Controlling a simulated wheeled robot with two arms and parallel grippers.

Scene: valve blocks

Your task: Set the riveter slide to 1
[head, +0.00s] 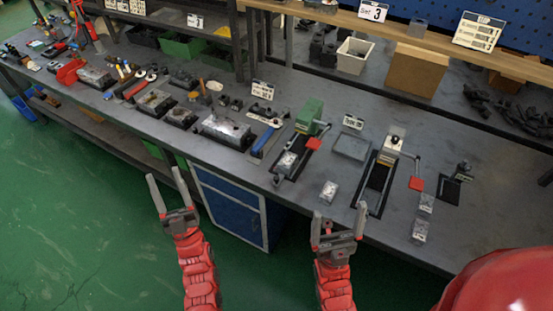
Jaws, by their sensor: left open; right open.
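Two lever presses stand on the grey bench, and I cannot tell from their small labels which is the riveter. The green press (309,114) has a red handle and a dark slide track in front, with a metal block (287,162) on the track. The cream press (392,142) has a red-tipped lever and a dark slide track (376,180) running toward the front edge. Slide position marks are too small to read. My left gripper (164,177) is open and empty, over the floor before the bench. My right gripper (338,211) is open and empty near the bench's front edge, below the cream press's track.
A small metal block (329,191) lies between the tracks. More blocks (420,230) lie right of the cream press. A grey tray (351,146) sits between the presses. Valve blocks and tools fill the bench's left. A shelf with bins (354,55) stands behind.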

